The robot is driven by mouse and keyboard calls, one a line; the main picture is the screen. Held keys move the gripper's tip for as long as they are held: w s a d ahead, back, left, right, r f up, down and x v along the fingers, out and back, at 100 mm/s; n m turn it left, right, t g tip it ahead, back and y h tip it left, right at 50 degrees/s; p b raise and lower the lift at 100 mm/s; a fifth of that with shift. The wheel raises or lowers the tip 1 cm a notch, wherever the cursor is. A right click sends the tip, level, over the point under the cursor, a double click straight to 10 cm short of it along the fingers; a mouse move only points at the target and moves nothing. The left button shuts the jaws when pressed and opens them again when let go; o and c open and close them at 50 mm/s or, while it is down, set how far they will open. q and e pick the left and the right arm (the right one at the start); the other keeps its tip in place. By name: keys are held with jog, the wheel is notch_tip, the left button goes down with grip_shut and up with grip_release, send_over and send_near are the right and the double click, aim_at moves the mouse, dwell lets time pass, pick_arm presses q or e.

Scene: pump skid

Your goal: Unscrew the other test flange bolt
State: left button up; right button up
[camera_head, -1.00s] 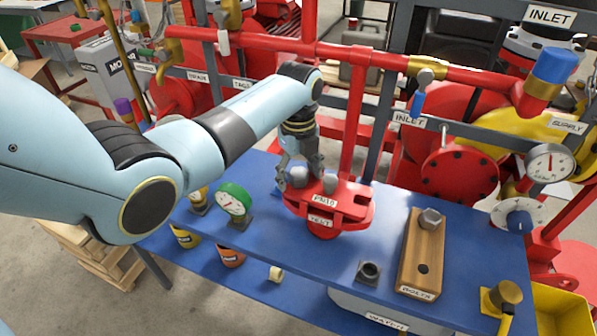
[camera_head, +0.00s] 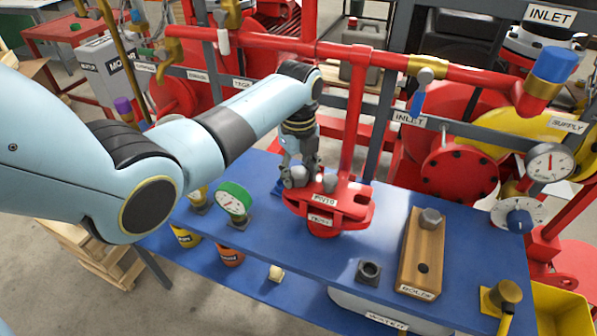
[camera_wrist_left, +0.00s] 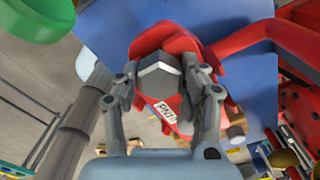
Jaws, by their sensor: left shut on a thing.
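The red test flange (camera_head: 355,207) stands on the blue bench, with two grey hex bolts in its top. My left gripper (camera_head: 297,176) reaches down from above and is shut on the left bolt (camera_head: 299,175). In the left wrist view the bolt's hex head (camera_wrist_left: 158,80) sits between the two fingers (camera_wrist_left: 162,92), over the red flange with its label. Whether the bolt has risen cannot be told. The other bolt (camera_head: 330,182) stands just right of the gripper, untouched. My right gripper is not in view.
A wooden bolt block (camera_head: 410,262) holds one bolt (camera_head: 430,218) and has an empty hole in front. A green-rimmed gauge (camera_head: 234,199) stands left of the flange. A red upright pipe (camera_head: 355,125) rises close behind it.

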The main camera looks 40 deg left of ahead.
pick_arm(q)
jog(key=n, duration=0.7)
jog(key=shift+n, duration=0.3)
jog(key=n, duration=0.3)
jog(key=shift+n, duration=0.4)
jog(key=n, duration=0.3)
jog(key=shift+n, duration=0.3)
jog(key=o, duration=1.3)
notch_tip(320, 180, up, 12)
